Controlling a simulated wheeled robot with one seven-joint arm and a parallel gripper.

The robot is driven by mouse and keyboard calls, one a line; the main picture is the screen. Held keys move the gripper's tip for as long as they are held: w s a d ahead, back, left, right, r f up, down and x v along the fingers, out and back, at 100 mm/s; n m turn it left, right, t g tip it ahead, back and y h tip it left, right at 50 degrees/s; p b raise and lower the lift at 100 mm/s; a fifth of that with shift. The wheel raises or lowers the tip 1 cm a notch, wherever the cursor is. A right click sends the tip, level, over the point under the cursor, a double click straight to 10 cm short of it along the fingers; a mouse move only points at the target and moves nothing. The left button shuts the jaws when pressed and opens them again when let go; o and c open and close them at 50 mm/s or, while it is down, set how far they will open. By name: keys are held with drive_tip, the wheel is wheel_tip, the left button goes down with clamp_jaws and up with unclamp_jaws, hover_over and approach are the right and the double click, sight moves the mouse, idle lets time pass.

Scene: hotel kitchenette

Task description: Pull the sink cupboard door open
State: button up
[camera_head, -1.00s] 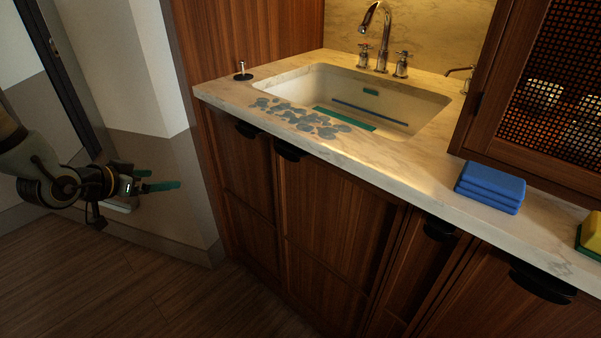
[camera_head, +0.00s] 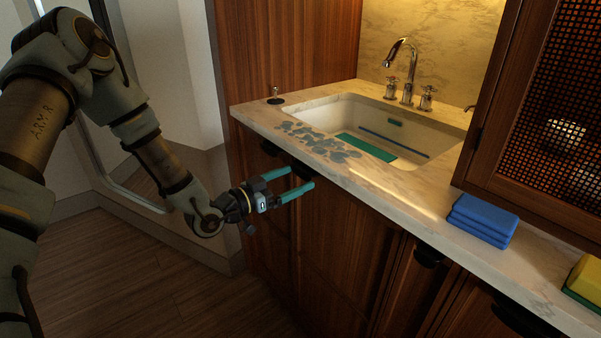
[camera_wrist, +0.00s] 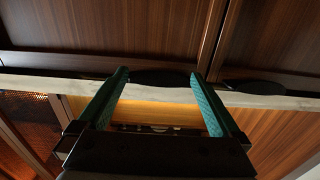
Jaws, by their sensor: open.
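The sink cupboard door (camera_head: 338,255) is dark wood below the basin and appears shut. Its black handle (camera_head: 303,170) is at the top, just under the counter edge, partly behind my fingers. My gripper (camera_head: 301,178) is open with teal fingers, in front of this handle. In the wrist view my gripper (camera_wrist: 159,76) has one fingertip on each side of the dark handle (camera_wrist: 160,78), with nothing held. I cannot tell whether the fingers touch the handle or the door.
Another black handle (camera_head: 269,148) sits left of my fingers, and another (camera_head: 428,254) to the right. The marble counter (camera_head: 385,195) overhangs the doors, with the sink (camera_head: 405,160) set in it. Blue folded cloths (camera_head: 482,218) and a yellow sponge (camera_head: 588,272) lie on the counter. Floor at lower left is clear.

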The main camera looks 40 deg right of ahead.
drive_tip(key=shift+d, duration=1.25)
drive_tip(key=shift+c, duration=0.4)
clamp_jaws()
